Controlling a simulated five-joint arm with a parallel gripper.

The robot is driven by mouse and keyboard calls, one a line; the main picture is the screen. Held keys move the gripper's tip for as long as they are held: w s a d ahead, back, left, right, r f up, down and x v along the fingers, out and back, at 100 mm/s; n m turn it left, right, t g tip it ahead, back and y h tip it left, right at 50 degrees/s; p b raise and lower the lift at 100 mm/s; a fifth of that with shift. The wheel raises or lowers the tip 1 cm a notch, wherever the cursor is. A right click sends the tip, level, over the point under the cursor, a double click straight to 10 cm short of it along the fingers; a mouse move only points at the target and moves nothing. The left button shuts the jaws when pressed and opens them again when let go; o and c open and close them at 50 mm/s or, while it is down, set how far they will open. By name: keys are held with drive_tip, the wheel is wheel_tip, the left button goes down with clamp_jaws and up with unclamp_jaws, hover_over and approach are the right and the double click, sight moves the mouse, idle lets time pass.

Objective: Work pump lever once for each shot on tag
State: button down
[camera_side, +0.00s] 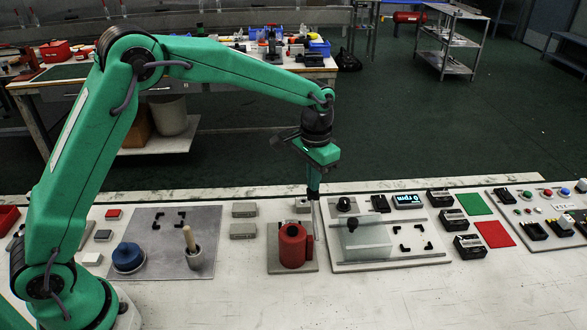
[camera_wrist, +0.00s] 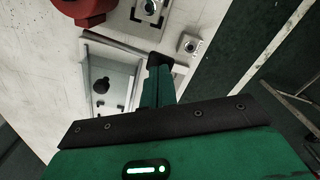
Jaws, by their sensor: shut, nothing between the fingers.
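The red pump-like cylinder (camera_side: 293,246) stands on a small grey plate (camera_side: 308,267) in the side view. Part of a red body (camera_wrist: 84,8) also shows at the top left of the wrist view. A thin grey bar (camera_side: 317,222) shows just right of the cylinder, below my gripper; I cannot tell whether it is the pump lever. My gripper (camera_side: 313,194) points down behind and slightly right of the cylinder. It is shut and empty, and its fingers also show in the wrist view (camera_wrist: 157,62). I cannot tell whether the fingertips touch anything. No readable tag shows.
A clear box (camera_side: 365,242) and a "0 rpm" display (camera_side: 409,200) stand on the panel to the right. A mortar with pestle (camera_side: 193,252) and a blue round piece (camera_side: 128,257) are on the left mat. Grey blocks (camera_side: 243,230) lie between. The bench front is clear.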

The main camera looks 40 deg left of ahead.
sight(313, 195)
drive_tip(key=shift+f, duration=1.7)
drive_tip(key=shift+s+f, duration=0.1)
drive_tip(key=shift+f, duration=0.75)
drive_tip(key=shift+r, duration=3.95)
wheel_tip(313, 195, up, 4)
drive_tip(key=shift+r, duration=0.25)
